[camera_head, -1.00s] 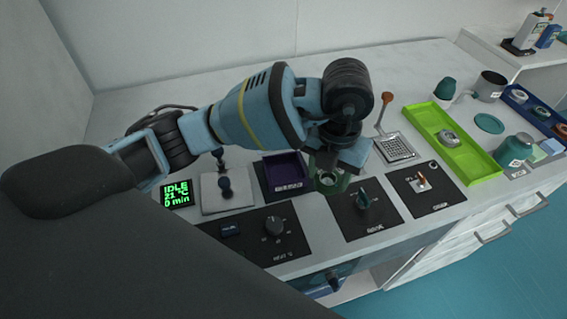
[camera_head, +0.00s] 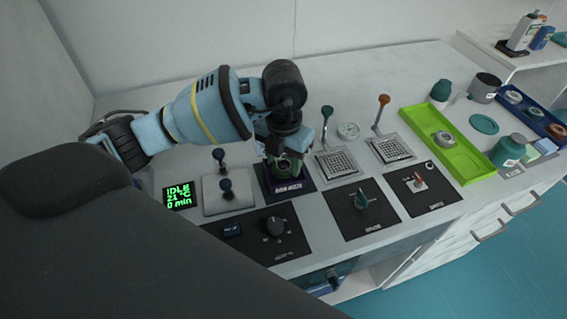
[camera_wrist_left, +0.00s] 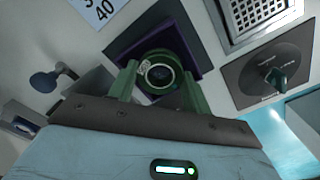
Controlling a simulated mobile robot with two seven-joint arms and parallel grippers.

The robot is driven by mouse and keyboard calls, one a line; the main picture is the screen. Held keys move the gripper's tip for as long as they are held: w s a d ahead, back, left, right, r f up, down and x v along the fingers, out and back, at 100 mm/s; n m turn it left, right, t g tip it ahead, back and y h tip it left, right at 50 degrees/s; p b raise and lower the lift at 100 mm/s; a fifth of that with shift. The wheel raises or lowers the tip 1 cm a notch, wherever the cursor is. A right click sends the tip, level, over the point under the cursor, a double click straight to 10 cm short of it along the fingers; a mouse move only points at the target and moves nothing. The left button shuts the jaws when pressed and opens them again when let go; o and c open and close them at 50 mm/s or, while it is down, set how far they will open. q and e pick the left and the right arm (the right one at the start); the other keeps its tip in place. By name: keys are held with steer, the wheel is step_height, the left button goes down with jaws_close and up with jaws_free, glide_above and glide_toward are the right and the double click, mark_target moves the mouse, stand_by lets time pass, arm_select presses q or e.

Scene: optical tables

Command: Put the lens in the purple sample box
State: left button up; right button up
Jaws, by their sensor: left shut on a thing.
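The purple sample box (camera_head: 303,187) is a small dark open box on the table, in the middle of the head view; it also shows in the left wrist view (camera_wrist_left: 193,36). My left gripper (camera_head: 284,168) points down over the box. In the left wrist view its green fingers (camera_wrist_left: 157,88) are shut on the lens (camera_wrist_left: 160,73), a round piece with a dark green rim. The lens appears over the box opening; the gripper hides much of the box in the head view, and I cannot tell the exact height. My right gripper is not in view.
A joystick panel (camera_head: 229,193) stands left of the box. Two metal grids (camera_head: 337,163) with levers stand to the right, knob panels (camera_head: 361,212) in front. A lime green tray (camera_head: 471,172) holding a round piece (camera_head: 445,138) lies farther right.

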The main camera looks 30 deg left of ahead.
mark_target(284, 165)
arm_select(q)
steer(key=shift+f, duration=0.8)
steer(key=shift+f, duration=0.2)
steer(key=o, duration=0.8)
steer(key=shift+r, duration=0.15)
step_height(284, 165, up, 12)
steer(key=shift+p, duration=0.35)
